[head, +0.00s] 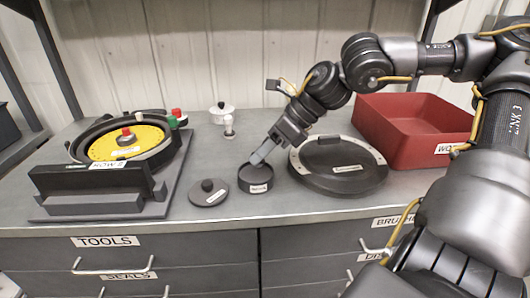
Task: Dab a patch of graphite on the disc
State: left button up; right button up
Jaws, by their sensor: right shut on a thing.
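The yellow disc (128,143) sits in the black seed meter housing (75,150) at the left of the bench, with a red knob (126,132) at its middle. My right gripper (275,142) is shut on a small grey tool (262,154), which points down at a small black pot (255,185). The tool's tip is over or inside the pot's mouth; I cannot tell whether it touches what is inside. No graphite patch can be made out on the disc. My left gripper is not in view.
A black lid with a knob (208,192) lies left of the pot. A large round black cover (337,180) lies right of it. A red bin (413,125) stands at the back right. A white dish (222,114) and a white-knobbed piece (228,126) stand behind.

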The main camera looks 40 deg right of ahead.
jog(key=shift+r+p, duration=1.25)
jog(key=shift+r, duration=1.15)
jog(key=shift+w, duration=0.1)
